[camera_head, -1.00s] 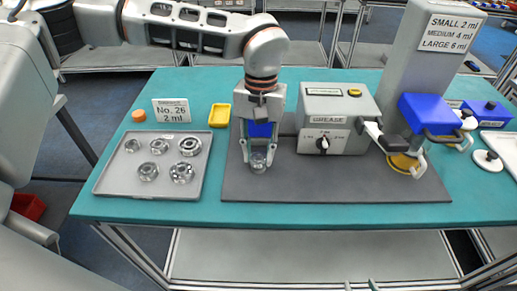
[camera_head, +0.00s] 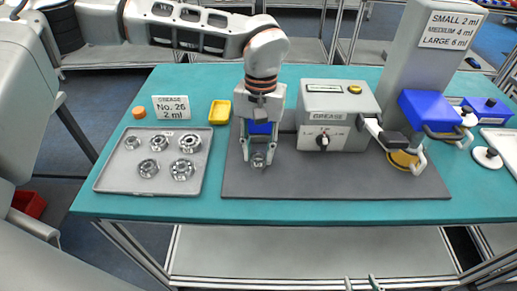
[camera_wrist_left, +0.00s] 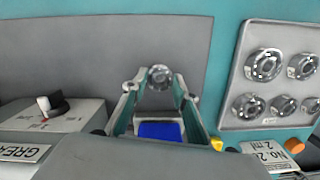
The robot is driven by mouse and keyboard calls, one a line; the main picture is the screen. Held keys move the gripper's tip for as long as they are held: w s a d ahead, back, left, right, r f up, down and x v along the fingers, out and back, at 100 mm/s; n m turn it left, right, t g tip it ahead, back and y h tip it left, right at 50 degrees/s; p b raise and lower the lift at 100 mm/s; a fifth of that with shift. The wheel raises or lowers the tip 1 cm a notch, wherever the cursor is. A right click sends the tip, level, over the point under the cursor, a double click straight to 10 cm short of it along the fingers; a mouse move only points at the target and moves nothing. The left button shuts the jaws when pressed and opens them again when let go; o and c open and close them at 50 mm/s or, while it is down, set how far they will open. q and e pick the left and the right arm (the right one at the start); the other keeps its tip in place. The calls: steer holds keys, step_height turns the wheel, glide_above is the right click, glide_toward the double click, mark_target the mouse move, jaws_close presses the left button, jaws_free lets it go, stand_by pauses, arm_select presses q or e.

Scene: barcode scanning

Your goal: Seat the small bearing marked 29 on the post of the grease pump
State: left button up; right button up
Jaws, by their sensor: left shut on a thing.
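My left gripper (camera_head: 258,161) is shut on a small metal bearing (camera_wrist_left: 160,75), held between its fingertips over the dark grey mat. The number on the bearing is too small to read. The grease pump (camera_head: 336,116) is a grey box labelled GREASE with a black dial, just right of my left gripper in the head view. I cannot make out its post. In the left wrist view the pump's dial side (camera_wrist_left: 52,118) is at the left. Two fingertips of my right gripper (camera_head: 361,284) show apart at the bottom edge; the rest is out of view.
A grey tray (camera_head: 103,184) with several bearings lies left of the mat (camera_head: 330,186). A sign (camera_head: 171,108) reads No. 26, 2 ml. The mat's front is clear.

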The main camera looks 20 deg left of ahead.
arm_select(q)
steer(key=shift+f, duration=0.25)
steer(key=o, duration=1.2)
steer(key=o, duration=0.3)
